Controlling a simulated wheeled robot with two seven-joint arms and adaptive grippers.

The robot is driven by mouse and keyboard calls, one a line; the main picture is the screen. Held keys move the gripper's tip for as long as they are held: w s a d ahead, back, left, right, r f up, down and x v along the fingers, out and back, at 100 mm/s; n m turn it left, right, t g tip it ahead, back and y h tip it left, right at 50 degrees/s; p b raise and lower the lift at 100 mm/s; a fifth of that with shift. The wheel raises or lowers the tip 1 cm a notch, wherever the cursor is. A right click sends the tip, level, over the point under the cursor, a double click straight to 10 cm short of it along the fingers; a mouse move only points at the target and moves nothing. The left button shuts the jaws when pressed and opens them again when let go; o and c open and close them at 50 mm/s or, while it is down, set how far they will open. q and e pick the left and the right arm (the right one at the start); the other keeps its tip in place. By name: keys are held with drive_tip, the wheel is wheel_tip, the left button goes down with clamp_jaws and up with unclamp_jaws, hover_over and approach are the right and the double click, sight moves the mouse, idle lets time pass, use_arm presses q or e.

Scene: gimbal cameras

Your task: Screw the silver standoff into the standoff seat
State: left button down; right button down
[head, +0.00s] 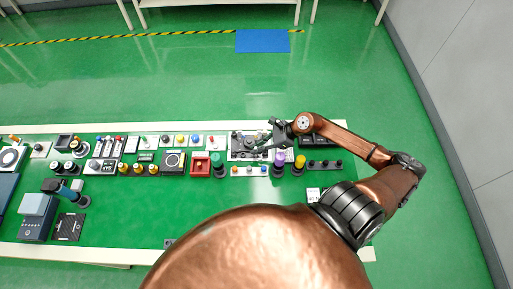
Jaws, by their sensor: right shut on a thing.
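My right gripper (267,138) reaches in from the right, low over the right-middle part of the table. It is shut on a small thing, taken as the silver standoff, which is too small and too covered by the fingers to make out. The gripper is over the right edge of a light board (237,155) with several small dark and grey parts on it. I cannot tell the standoff seat apart from the other parts there, nor whether the standoff touches it. My left gripper is not in view.
A purple-topped post (280,160) and a yellow-topped post (299,163) stand just in front of the gripper. A green-topped post (217,163) and a red tray (199,168) are to the left. The green table (130,215) is bare toward the front middle.

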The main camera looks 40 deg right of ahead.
drive_tip(key=shift+f+b, duration=0.75)
drive_tip(key=shift+f, duration=0.25)
drive_tip(key=c, duration=1.9)
unclamp_jaws()
drive_tip(key=shift+r, duration=0.1)
drive_tip(key=v, duration=1.2)
